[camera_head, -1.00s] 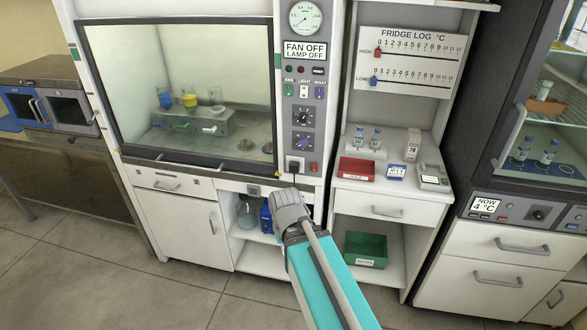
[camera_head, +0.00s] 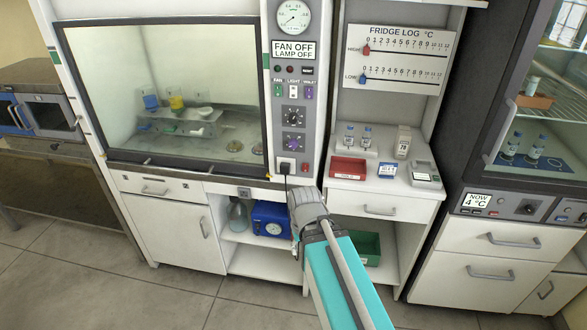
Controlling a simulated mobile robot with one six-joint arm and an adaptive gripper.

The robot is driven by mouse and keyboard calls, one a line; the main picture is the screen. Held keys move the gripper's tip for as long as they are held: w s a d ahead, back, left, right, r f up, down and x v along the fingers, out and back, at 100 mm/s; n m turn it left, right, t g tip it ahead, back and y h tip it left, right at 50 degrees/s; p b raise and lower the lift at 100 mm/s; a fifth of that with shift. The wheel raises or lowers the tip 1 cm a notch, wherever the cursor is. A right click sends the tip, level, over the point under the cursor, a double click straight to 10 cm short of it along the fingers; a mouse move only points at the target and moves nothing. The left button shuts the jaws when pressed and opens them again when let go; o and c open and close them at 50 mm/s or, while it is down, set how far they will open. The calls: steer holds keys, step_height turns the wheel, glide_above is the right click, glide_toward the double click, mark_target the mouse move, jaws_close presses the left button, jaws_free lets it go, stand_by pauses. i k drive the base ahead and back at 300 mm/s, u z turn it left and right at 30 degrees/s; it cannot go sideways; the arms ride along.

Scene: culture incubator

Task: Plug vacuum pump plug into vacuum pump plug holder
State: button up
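A dark plug (camera_head: 286,169) sits at the light socket plate low on the fume hood's control panel. Its black cord hangs down and passes behind my gripper (camera_head: 300,203). How deep the plug sits is too small to tell. A blue vacuum pump (camera_head: 271,220) with a round dial stands on the open shelf under the hood. Where the cord ends is hidden. My gripper is below and slightly right of the plug, apart from it in the picture. I see the gripper from behind, so its fingertips and anything between them are hidden.
The control panel (camera_head: 293,100) has knobs and switches. A glass flask (camera_head: 238,216) stands left of the pump. At right, a bench (camera_head: 345,192) holds a red tray (camera_head: 348,167), bottles and small devices. A green bin (camera_head: 371,247) is below. The floor in front is clear.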

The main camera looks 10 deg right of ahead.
mark_target(284, 167)
steer(key=z, duration=0.15)
steer(key=k, duration=1.45)
steer(key=u, duration=0.55)
steer(key=i, duration=1)
steer(key=z, duration=0.05)
